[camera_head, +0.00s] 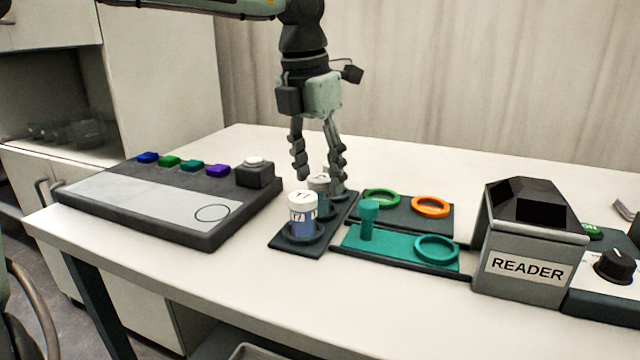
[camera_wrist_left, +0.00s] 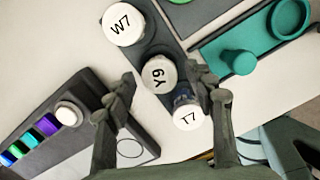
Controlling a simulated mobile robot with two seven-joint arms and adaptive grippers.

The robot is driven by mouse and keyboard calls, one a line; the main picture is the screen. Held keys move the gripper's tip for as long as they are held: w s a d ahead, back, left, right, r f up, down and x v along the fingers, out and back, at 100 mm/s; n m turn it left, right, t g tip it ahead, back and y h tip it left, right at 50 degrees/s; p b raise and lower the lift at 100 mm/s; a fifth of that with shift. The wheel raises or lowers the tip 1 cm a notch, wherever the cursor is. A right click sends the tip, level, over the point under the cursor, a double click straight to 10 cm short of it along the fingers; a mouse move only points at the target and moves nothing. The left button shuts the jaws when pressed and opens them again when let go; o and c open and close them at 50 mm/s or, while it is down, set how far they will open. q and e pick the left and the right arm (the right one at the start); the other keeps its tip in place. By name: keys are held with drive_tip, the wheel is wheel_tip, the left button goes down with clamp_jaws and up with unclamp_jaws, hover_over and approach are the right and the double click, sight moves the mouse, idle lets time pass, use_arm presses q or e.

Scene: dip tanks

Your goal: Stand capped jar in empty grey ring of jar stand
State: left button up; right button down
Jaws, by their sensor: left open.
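The dark jar stand (camera_head: 284,244) holds the white-capped jar T7 (camera_head: 303,203) in its front grey ring. Another white-capped jar, Y9 (camera_wrist_left: 158,73), stands behind it and shows partly in the head view (camera_head: 318,184).
A button panel (camera_head: 150,196) lies left of the stand. Right of it are a teal plate (camera_head: 390,247) with a teal post (camera_head: 368,219) and ring, and green (camera_head: 382,198) and orange (camera_head: 430,206) rings. The READER box (camera_head: 527,267) stands further right. The front table is clear.

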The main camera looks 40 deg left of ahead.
sight(312, 181)
use_arm(q)
drive_tip(key=r, duration=0.5)
drive_tip(key=s+r, duration=0.1)
drive_tip(key=r, duration=0.2)
drive_tip(key=shift+s+a+r, duration=0.1)
drive_tip(key=shift+r, duration=0.05)
drive_tip(key=shift+s+r, duration=0.15)
drive_tip(key=shift+r, duration=0.3)
use_arm(e)
drive_tip(key=shift+w+f, duration=0.1)
drive_tip(key=shift+f, duration=0.2)
drive_tip(key=shift+w+a+r, duration=0.15)
